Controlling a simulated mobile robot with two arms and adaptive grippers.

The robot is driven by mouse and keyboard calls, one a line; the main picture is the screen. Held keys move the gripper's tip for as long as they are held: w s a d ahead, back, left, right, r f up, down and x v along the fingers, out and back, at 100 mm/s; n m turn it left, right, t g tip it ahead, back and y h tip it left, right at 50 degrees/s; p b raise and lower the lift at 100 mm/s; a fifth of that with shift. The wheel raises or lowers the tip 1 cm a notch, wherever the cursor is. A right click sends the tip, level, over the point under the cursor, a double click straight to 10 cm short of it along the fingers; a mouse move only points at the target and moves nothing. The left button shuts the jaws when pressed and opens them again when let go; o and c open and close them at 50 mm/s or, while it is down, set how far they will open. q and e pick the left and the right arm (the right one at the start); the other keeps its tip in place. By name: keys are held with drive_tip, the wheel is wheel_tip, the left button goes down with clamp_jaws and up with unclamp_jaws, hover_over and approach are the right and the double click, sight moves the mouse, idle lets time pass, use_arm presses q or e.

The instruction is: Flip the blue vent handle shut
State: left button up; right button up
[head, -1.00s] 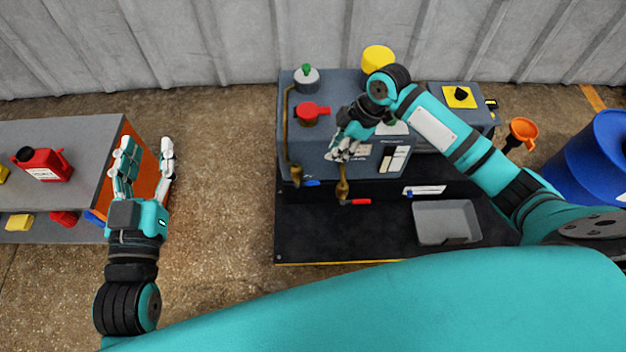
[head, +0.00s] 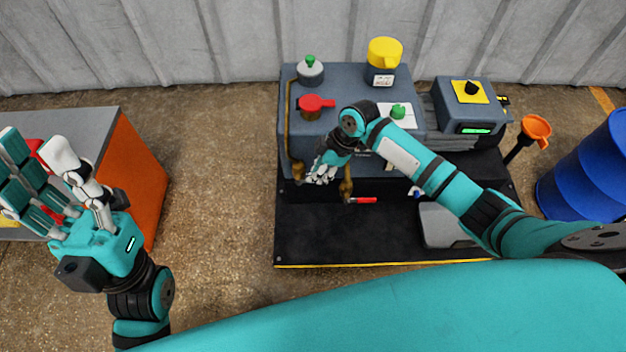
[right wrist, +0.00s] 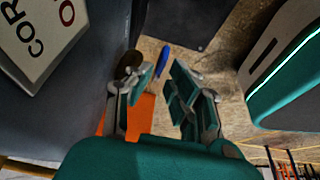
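The blue vent handle (right wrist: 163,62) shows in the right wrist view as a short blue bar beside a brass fitting (right wrist: 128,63). It appears in the gap between my right fingertips; I cannot tell whether they touch it. My right gripper (right wrist: 162,80) is open, with its fingers apart. In the head view my right gripper (head: 322,174) is at the front of the grey machine (head: 350,142), by the left brass valve (head: 297,171), and hides the blue handle. My left gripper (head: 38,148) is open and empty, above the left bench.
A second brass valve (head: 346,187) with a red handle (head: 363,200) is close to the right of my right gripper. A grey tray (head: 440,228) lies on the black base (head: 330,235) beneath my right arm. A blue drum (head: 590,170) stands far right.

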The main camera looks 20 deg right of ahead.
drive_tip(key=shift+b+x, duration=0.55)
drive_tip(key=shift+x, duration=1.2)
clamp_jaws()
